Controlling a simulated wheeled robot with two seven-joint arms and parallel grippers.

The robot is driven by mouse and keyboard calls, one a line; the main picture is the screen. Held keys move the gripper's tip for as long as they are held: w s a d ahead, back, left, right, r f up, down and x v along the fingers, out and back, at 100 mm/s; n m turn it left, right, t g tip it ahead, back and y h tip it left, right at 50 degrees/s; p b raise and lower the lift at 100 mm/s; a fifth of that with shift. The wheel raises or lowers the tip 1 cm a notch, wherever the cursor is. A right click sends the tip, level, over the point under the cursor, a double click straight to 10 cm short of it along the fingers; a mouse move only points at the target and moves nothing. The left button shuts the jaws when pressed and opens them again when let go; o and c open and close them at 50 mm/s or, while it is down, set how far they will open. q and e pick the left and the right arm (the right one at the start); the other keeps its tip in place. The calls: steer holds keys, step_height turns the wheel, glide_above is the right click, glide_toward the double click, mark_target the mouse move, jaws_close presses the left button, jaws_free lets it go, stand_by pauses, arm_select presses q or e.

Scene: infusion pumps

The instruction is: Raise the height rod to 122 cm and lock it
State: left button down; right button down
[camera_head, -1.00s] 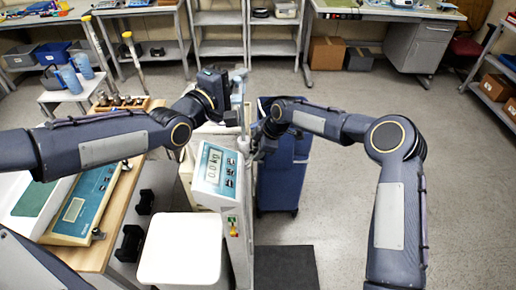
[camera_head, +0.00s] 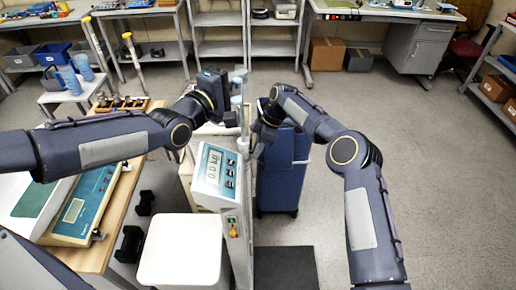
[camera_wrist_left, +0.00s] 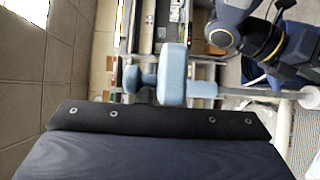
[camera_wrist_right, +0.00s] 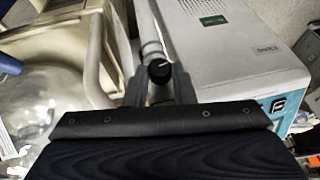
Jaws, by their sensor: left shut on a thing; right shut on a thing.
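The height rod (camera_head: 243,128) stands upright behind the scale's display head (camera_head: 214,170). A light blue headpiece (camera_head: 237,90) is at its upper part; in the left wrist view the headpiece (camera_wrist_left: 172,75) shows as a block with the grey rod (camera_wrist_left: 238,92) running sideways from it. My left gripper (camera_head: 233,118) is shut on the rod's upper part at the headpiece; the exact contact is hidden. My right gripper (camera_head: 254,146) is shut lower down, on a dark lock knob (camera_wrist_right: 160,71) beside the rod. The rod's scale marks are too small to read.
A blue cart (camera_head: 284,180) stands just behind my right gripper. A wooden bench (camera_head: 125,215) with another scale (camera_head: 78,208) is at left. Open floor lies at right.

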steer(key=shift+w+g, duration=0.1)
steer(key=shift+g, duration=0.2)
steer(key=c, duration=1.2)
jaws_free()
step_height(320, 180, up, 10)
